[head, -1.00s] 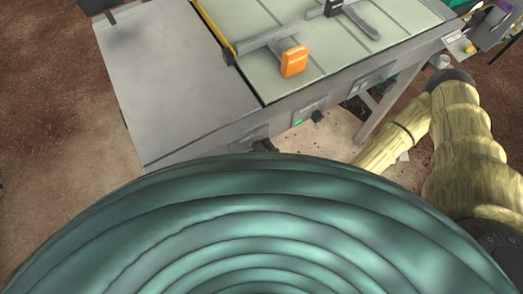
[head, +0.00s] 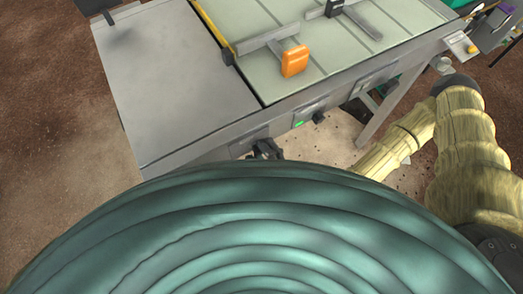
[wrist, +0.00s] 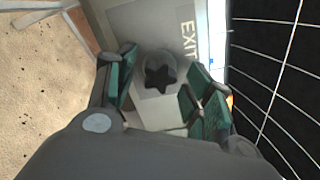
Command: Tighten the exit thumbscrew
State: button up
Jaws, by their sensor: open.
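The exit thumbscrew (wrist: 160,75) is a dark star-shaped knob on a pale grey face in the wrist view. White EXIT lettering (wrist: 189,40) stands to its right. My gripper (wrist: 162,90) is open, with one green-padded finger left of the knob and the other to its right and lower. The knob lies between the fingers, with visible gaps on both sides. Nothing is held. In the head view, dark parts (head: 267,150) at the table's front edge look like my gripper; the thumbscrew cannot be made out there.
The grey table (head: 170,85) has a pale green ruled bed at right, with an orange block (head: 294,61) and a dark slider on it. A second dark knob (head: 319,117) sits on the front panel beside a green light (head: 299,123). Brown ground lies left.

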aim_at(261, 153)
jog(key=shift+s, duration=0.1)
dwell(0.3)
jog(key=shift+v, duration=1.95)
jog(key=shift+n+p, duration=5.45)
jog(key=shift+n, duration=0.55)
jog(key=shift+x, duration=2.05)
